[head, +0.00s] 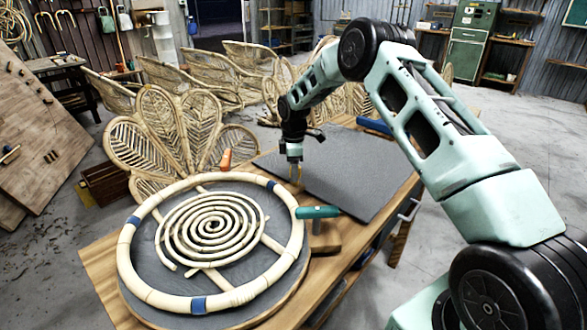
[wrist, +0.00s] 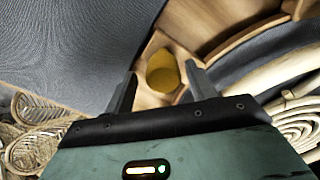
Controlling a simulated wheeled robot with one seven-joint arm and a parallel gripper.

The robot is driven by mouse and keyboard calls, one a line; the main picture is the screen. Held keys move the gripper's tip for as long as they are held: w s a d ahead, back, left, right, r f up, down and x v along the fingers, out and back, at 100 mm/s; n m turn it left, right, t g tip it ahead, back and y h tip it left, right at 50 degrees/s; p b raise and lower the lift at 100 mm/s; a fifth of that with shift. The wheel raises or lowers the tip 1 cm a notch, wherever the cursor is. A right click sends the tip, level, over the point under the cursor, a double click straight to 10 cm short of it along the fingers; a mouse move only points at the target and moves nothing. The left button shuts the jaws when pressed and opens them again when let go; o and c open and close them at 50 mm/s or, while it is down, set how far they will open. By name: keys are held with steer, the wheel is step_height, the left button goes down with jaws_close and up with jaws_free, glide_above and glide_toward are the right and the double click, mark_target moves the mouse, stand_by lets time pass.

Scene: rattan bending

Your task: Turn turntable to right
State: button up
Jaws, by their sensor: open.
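The round turntable (head: 135,255) stands on the wooden bench with a dark grey top. A pale rattan ring (head: 128,240) with blue bands and a rattan spiral (head: 212,228) lie on it. A teal T-shaped handle (head: 317,212) stands at its right edge, and an orange peg (head: 225,160) at its far edge. My gripper (head: 295,180) points down beyond the teal handle, by the grey mat. In the wrist view my open gripper (wrist: 158,88) has a mustard-yellow cylinder (wrist: 162,72) on a wooden block beyond and between its fingers; contact cannot be told.
The grey mat (head: 335,180) covers the bench's right part and looks clear apart from a blue item (head: 374,126) at its far edge. Rattan chair backs (head: 165,130) stand close behind the bench. A wooden board (head: 45,140) leans at the left.

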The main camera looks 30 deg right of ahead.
step_height(320, 180, up, 17)
steer(key=b, duration=0.1)
steer(key=shift+r, duration=0.2)
stand_by(0.6)
